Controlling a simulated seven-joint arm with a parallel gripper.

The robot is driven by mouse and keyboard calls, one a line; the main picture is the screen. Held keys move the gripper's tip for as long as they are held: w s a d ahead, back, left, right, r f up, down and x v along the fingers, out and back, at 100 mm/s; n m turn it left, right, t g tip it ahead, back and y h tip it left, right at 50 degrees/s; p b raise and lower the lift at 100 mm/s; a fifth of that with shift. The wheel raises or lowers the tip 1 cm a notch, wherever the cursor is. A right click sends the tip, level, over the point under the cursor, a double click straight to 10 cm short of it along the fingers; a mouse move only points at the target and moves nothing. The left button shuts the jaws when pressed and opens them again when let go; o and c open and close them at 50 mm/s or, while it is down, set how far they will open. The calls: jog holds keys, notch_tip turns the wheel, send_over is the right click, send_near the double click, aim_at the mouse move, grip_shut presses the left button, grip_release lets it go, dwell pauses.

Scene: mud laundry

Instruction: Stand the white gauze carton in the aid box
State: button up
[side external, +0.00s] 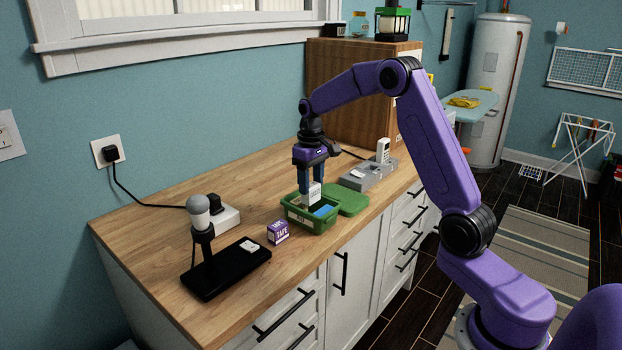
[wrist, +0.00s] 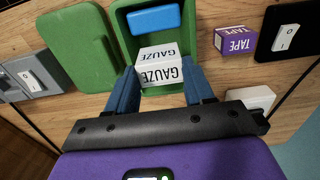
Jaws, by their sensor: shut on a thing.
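The white gauze carton (wrist: 160,66) is held between the blue fingers of my gripper (wrist: 162,88), which is shut on it. In the side view the carton (side external: 314,193) is upright at the green aid box (side external: 311,221), its lower part within or just above the box opening; I cannot tell whether it touches the floor. The aid box also shows in the wrist view (wrist: 121,18). A blue block (side external: 322,211) lies in the box, beside the carton; it also shows in the wrist view (wrist: 154,18). My gripper (side external: 310,185) points straight down over the box.
The green lid (side external: 347,201) lies against the box's right side. A purple tape carton (side external: 278,232) stands left of the box. A black base with a lamp (side external: 226,268) is further left. A grey unit with a white handset (side external: 368,175) is behind the lid. Bare counter lies at front left.

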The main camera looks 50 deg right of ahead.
jog(key=shift+f, duration=1.85)
dwell(0.3)
jog(key=o, duration=0.9)
jog(key=c, duration=0.4)
jog(key=shift+r, duration=0.15)
jog(key=shift+r, duration=3.9)
jog(key=shift+a, duration=0.1)
